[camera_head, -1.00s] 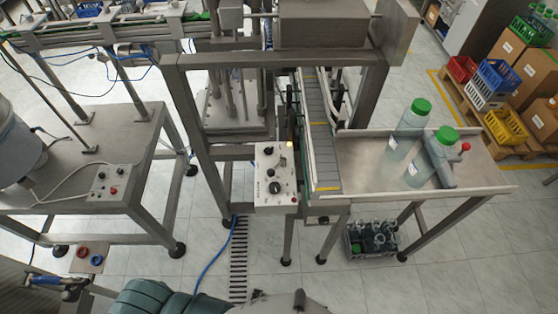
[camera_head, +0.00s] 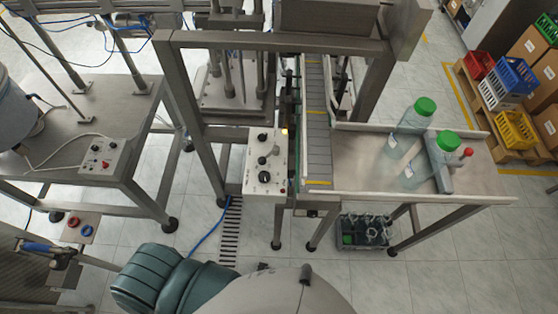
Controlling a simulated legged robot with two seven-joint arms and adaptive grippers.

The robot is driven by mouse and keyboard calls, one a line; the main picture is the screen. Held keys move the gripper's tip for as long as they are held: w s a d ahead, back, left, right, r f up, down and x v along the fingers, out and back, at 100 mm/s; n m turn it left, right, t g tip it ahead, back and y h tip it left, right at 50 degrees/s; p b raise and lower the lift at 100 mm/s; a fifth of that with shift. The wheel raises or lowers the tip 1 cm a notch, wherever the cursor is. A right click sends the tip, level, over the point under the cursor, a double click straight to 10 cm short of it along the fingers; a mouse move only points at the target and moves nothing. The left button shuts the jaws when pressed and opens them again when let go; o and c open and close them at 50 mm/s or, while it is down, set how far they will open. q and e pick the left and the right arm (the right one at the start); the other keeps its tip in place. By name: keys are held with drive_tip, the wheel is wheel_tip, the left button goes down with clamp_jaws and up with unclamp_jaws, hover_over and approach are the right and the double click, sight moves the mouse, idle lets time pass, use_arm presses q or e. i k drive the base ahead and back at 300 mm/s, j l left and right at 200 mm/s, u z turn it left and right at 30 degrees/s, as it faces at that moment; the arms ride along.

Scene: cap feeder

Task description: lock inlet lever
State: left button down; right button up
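A lever with a blue handle (camera_head: 37,247) sits at the lower left, on metal fittings beside a small plate with a red and a blue ring (camera_head: 78,227). The handle lies roughly level across the picture. I cannot tell from here whether it is locked, and nothing labels it as the inlet lever. Neither of my grippers is in view.
A steel table with a small control box (camera_head: 99,157) stands at the left. A control panel (camera_head: 266,163) is mid-picture by the conveyor (camera_head: 317,130). Green-capped bottles (camera_head: 407,130) are on the right tray (camera_head: 350,165). A bottle crate (camera_head: 364,232) is on the floor.

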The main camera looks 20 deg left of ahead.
sight(262, 160)
drive_tip(key=i+l, duration=0.25)
drive_tip(key=l, duration=0.15)
drive_tip(key=i+l, duration=0.25)
drive_tip(key=l, duration=0.2)
drive_tip(key=u, duration=1.75)
